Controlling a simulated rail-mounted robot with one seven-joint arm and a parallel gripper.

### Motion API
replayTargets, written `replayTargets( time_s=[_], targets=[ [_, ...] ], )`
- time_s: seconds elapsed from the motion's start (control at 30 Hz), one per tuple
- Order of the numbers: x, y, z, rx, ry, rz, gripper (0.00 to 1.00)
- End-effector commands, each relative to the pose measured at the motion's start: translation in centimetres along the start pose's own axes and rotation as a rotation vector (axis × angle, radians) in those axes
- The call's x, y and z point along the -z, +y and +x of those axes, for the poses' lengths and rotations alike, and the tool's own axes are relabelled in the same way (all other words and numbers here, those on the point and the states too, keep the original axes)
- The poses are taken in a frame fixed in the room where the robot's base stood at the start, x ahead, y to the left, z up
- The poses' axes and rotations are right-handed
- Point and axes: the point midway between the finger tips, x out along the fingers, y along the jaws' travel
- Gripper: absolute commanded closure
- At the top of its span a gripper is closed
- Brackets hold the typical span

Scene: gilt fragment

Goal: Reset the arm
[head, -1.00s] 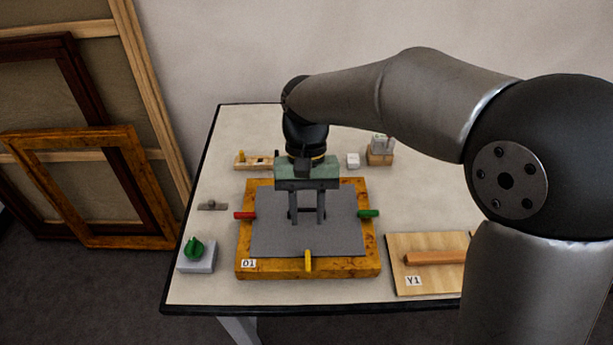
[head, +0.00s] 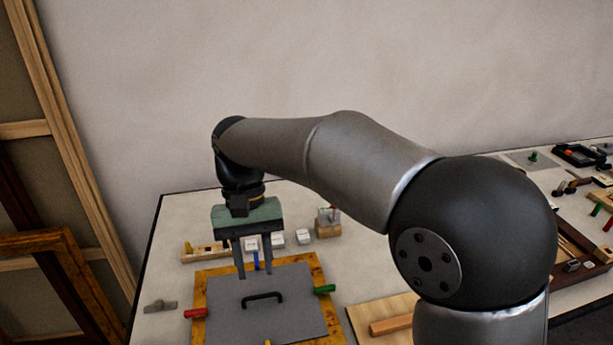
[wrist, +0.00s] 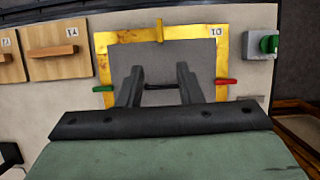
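My gripper (head: 254,268) is open and empty, with its two fingers pointing down above a grey panel (head: 285,325). The panel lies in a gilt frame (head: 199,290) on the table and has a black handle (head: 263,297). In the head view the handle stands clear of the fingertips. In the wrist view the handle (wrist: 162,87) shows between my two fingers (wrist: 157,86). My arm stretches from the right across the head view, bent at a large dark joint.
Red (head: 196,313), green (head: 325,289) and blue (head: 256,260) tabs sit around the frame. Small white blocks (head: 277,238) and a wooden block (head: 328,230) stand behind it. A wooden board (head: 372,312) lies to the right. Picture frames (head: 45,240) lean at the left.

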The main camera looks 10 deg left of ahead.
Motion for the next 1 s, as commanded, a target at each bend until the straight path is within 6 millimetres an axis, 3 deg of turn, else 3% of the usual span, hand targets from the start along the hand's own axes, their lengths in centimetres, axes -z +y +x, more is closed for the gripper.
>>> replayTargets(
  time_s=[0.07,0.17,0.27,0.4,0.53,0.6,0.73,1.0],
  targets=[
    [-0.1,0.7,0.0,0.002,0.008,0.01,0.67],
    [-0.8,3.9,0.3,0.013,0.045,0.051,0.67],
    [-2.4,9.5,1.6,0.032,0.113,0.124,0.67],
    [-6.8,18.0,5.2,0.058,0.232,0.251,0.67],
    [-11.5,23.2,9.7,0.073,0.33,0.355,0.67],
    [-13.7,24.8,11.9,0.077,0.37,0.397,0.67],
    [-16.0,26.1,14.7,0.079,0.419,0.443,0.67],
    [-16.8,26.3,15.8,0.079,0.434,0.455,0.67]
  ],
)
